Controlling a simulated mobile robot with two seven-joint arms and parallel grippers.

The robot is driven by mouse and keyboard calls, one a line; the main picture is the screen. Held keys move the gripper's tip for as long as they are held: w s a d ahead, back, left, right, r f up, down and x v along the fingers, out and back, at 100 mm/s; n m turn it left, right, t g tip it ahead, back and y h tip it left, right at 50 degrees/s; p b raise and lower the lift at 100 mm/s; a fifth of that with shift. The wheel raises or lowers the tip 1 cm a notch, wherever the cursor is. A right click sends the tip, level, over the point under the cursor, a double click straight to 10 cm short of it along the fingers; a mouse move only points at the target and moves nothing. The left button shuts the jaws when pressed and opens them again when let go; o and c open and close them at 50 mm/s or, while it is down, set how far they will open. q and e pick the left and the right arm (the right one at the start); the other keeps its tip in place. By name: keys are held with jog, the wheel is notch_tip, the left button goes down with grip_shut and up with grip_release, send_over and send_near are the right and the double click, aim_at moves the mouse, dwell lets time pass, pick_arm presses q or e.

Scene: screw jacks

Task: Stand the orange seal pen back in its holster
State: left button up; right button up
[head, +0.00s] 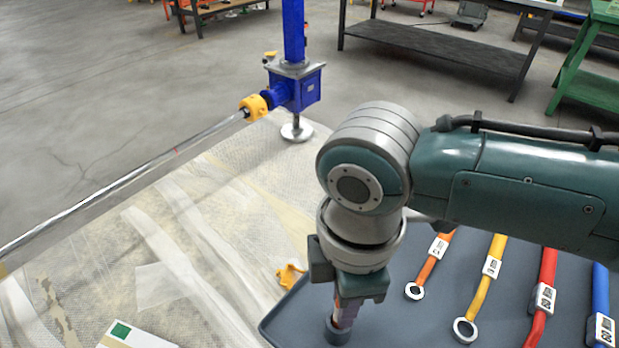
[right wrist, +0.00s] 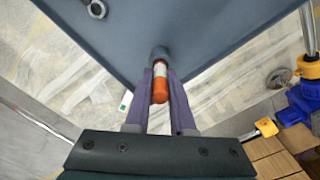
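The orange seal pen (right wrist: 161,88), with a white band, sits between the two purple fingers of my right gripper (right wrist: 161,78) in the right wrist view. The fingers press against its sides. The pen's far end meets the mouth of a dark round holster (right wrist: 159,53) on the grey tray; I cannot tell how deep it goes. In the head view, my right gripper (head: 349,310) points down over the holster (head: 338,331) at the tray's left part. The pen looks about upright there, mostly hidden by the fingers. My left gripper is not in view.
The grey tray (head: 290,325) holds orange, yellow, red and blue tagged tools to the right. A yellow clip-like piece (head: 290,276) lies by its left edge. A blue screw jack (head: 296,88) with a long shaft stands behind. The sheet-covered surface (head: 225,215) is mostly clear.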

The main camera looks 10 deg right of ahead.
jog(key=o, duration=0.5)
notch_tip(320, 180, up, 9)
jog(key=p, duration=0.2)
jog(key=shift+p, duration=0.4)
jog(key=shift+r, duration=0.5)
